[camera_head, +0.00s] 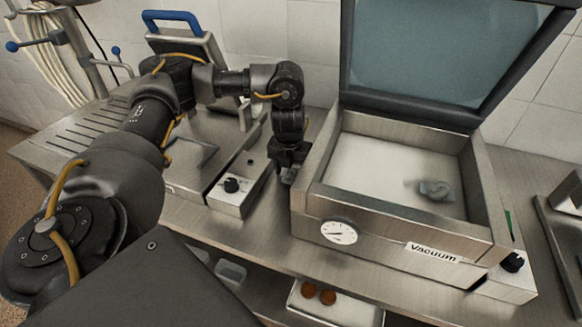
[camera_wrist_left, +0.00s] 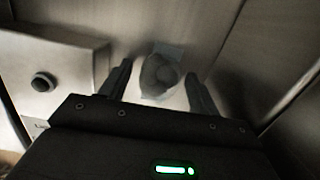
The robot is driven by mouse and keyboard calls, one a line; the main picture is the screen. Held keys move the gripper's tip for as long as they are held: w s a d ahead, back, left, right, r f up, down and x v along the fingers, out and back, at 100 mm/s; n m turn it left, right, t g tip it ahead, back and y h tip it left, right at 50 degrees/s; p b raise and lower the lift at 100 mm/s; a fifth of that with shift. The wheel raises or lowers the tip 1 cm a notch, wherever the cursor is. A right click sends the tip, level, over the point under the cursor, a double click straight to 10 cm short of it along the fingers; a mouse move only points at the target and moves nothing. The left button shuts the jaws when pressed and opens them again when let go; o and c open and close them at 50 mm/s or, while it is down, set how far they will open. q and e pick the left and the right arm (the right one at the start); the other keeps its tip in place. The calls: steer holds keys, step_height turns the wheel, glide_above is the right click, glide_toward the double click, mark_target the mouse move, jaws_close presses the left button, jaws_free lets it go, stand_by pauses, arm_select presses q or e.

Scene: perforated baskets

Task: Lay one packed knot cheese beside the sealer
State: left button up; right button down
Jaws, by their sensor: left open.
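My left gripper (camera_head: 289,172) points down at the table between the sealer (camera_head: 231,186) and the vacuum machine (camera_head: 395,222). Its jaws (camera_wrist_left: 160,72) are open. In the left wrist view a grey packed knot cheese (camera_wrist_left: 159,76) lies between the spread fingers, apart from both as far as I can tell. The sealer's knob box (camera_wrist_left: 52,78) is to its left. In the head view the gripper largely hides this cheese. Another packed knot cheese (camera_head: 436,190) lies inside the vacuum chamber on its pale floor. My right gripper is not in view.
The vacuum machine's lid (camera_head: 430,55) stands open. The sealer has a blue handle (camera_head: 171,20) on its raised arm. A white tray (camera_head: 338,308) with brown round items sits on a lower shelf. The gap between the two machines is narrow. A metal stand (camera_head: 560,230) is at far right.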

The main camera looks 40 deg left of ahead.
mark_target(289, 174)
arm_select(q)
step_height(289, 174, up, 12)
steer(key=s+p, duration=0.1)
steer(key=shift+s+d+p, duration=0.2)
steer(key=shift+d+p, duration=0.05)
steer(key=shift+p, duration=0.1)
steer(key=shift+r, duration=0.1)
stand_by(0.3)
steer(key=shift+s, duration=0.1)
